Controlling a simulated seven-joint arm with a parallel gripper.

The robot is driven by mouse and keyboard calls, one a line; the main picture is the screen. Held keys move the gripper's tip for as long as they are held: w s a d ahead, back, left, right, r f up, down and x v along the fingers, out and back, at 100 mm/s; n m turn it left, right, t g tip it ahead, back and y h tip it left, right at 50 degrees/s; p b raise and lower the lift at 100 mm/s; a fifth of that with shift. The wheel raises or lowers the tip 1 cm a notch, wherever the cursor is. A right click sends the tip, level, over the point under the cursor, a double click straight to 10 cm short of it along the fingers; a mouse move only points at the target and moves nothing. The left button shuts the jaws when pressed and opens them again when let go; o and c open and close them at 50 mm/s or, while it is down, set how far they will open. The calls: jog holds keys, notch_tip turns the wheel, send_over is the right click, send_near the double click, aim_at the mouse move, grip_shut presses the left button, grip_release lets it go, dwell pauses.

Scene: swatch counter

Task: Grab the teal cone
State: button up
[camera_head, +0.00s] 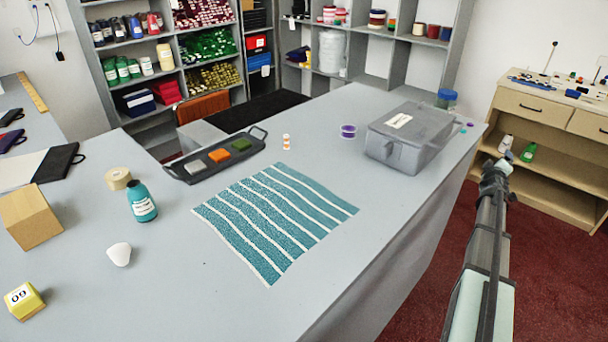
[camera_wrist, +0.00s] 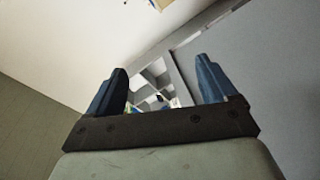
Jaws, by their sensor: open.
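The teal cone (camera_head: 142,203) stands upright on the grey counter (camera_head: 215,300), left of the striped teal cloth. It is a teal thread cone with a white label and a narrower dark top. It does not show in the wrist view. My gripper (camera_wrist: 158,82) is open, with two dark blue fingers spread wide and nothing between them. In the head view my arm is at the right, off the counter's right edge and far from the teal cone.
A tan roll (camera_head: 118,179) stands just behind the teal cone, and a white cone (camera_head: 120,254) is in front. A cardboard box (camera_head: 30,217) and yellow block (camera_head: 24,300) are left. A dark tray (camera_head: 190,177), striped cloth (camera_head: 275,216) and grey bin (camera_head: 405,140) lie rightward.

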jog(key=w+r, duration=0.3)
jog(key=r, duration=1)
jog(key=w+a+r, duration=0.5)
jog(key=a+r, duration=0.4)
jog(key=a, duration=0.1)
jog(key=w+a+g+y, duration=0.1)
jog(key=w+a+y, duration=0.15)
jog(key=a, duration=1.75)
jog(key=w+a+y, duration=0.2)
jog(key=a+y, duration=0.2)
jog(key=a, duration=1.7)
jog(key=s+a+g+y, duration=0.1)
jog(key=s+a, duration=0.2)
jog(key=a, duration=0.6)
jog(key=s+a+g+y, duration=0.1)
jog(key=s+a+y, duration=0.15)
jog(key=a, duration=0.65)
jog(key=n+g+y, duration=0.4)
jog(key=n+g, duration=0.2)
jog(key=g, duration=0.2)
send_near(136, 192)
jog(key=w+r, duration=0.2)
jog(key=shift+s+a+x, duration=0.1)
jog(key=shift+x, duration=3.45)
jog(key=shift+s+a+x, duration=0.1)
jog(key=shift+s+x, duration=0.05)
jog(key=shift+x, duration=3.45)
